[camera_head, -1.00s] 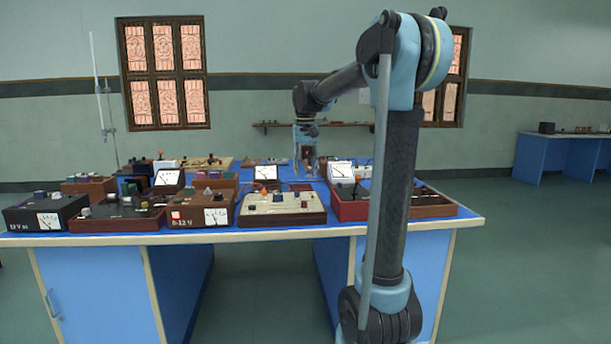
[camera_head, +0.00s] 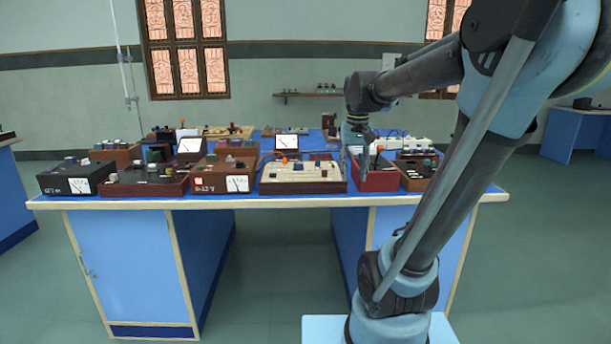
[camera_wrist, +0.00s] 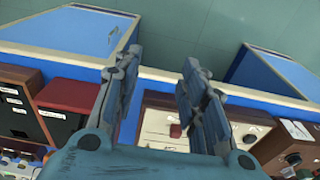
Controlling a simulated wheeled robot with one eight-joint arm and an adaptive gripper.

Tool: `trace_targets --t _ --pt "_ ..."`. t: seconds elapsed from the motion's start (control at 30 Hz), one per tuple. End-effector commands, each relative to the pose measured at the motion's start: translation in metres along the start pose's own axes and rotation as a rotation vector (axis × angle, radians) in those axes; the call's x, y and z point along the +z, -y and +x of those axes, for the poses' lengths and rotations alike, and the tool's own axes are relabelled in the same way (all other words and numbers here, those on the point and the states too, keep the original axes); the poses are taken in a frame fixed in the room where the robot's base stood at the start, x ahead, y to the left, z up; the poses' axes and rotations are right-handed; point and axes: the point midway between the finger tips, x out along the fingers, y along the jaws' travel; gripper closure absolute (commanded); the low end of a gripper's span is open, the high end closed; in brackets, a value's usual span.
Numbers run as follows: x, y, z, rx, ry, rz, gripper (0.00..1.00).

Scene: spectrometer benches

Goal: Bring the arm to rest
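My gripper (camera_head: 361,163) hangs from my arm above the blue bench (camera_head: 290,202), near its front edge on the right side of the instruments. In the wrist view my gripper (camera_wrist: 155,95) shows two fingers set apart with nothing between them. A cream-topped panel (camera_wrist: 158,122) with a red knob lies below and partly behind the fingers. My arm is bent, with the upper link leaning to the right in the head view.
Several meter boxes crowd the bench top, among them a black box (camera_head: 66,180), a brown 0-12 V box (camera_head: 223,178) and a cream board (camera_head: 302,175). Another blue bench (camera_head: 577,131) stands at the far right. The floor in front is clear.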

Motion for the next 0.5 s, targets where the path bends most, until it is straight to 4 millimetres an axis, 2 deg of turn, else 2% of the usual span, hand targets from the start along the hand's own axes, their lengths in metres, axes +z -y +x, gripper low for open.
trace_targets --t 0.03,0.1,0.27,0.5 --pt "0.016 -0.004 0.008 0.000 -0.006 0.002 0.62" --pt "0.035 -0.009 0.019 0.001 -0.015 0.003 0.62" --pt "0.076 -0.019 0.047 0.002 -0.039 0.006 0.62" --pt "0.134 -0.030 0.097 0.006 -0.072 0.008 0.62"
